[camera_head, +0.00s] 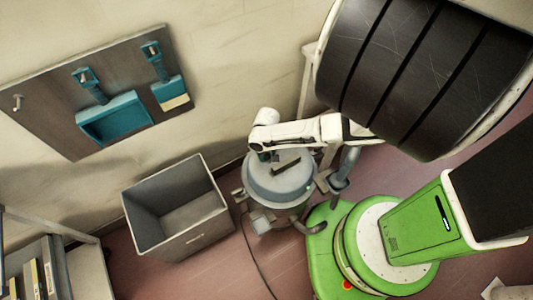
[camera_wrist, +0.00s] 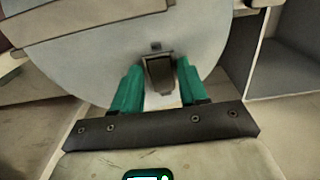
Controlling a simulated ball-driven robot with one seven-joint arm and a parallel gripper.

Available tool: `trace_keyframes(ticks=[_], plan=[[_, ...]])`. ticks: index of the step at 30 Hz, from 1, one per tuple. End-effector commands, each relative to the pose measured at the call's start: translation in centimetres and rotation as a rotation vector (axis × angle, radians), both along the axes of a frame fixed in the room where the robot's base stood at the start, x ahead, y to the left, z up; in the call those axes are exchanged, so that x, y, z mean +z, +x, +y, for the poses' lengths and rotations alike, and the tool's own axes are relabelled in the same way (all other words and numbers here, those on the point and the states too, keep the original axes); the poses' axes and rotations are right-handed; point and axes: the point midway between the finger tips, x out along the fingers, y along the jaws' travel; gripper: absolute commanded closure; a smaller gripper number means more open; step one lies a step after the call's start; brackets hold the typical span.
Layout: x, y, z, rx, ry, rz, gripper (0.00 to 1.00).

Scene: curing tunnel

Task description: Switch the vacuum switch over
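The vacuum (camera_head: 283,187) is a round grey canister on the floor, with a dark handle on its lid and a hose at its right side. In the wrist view its grey lid (camera_wrist: 95,62) fills the upper middle. A dark, blocky switch (camera_wrist: 158,74) sits near the lid's edge. My gripper (camera_wrist: 157,72) has its two green fingers apart, one on each side of the switch in the picture. I cannot tell whether they touch it. In the head view my white arm reaches over the vacuum, and the switch cannot be made out.
An open grey bin (camera_head: 180,243) stands left of the vacuum. A wall board (camera_head: 55,105) holds a teal dustpan (camera_head: 115,118) and a brush (camera_head: 170,92). A shelf (camera_head: 85,270) with binders is at lower left. A cable crosses the reddish floor below the vacuum.

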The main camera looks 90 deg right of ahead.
Motion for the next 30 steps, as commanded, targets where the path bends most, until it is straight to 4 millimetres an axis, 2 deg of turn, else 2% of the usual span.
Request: trace_keyframes(ticks=[2,13,20,30], plan=[[0.01,0.00,0.00,0.000,0.000,0.000,0.65],[0.01,-0.02,-0.01,0.000,0.000,0.000,1.00],[-0.34,0.04,-0.29,-0.003,0.036,0.023,1.00],[-0.26,0.27,-0.74,-0.002,0.211,0.113,1.00]])
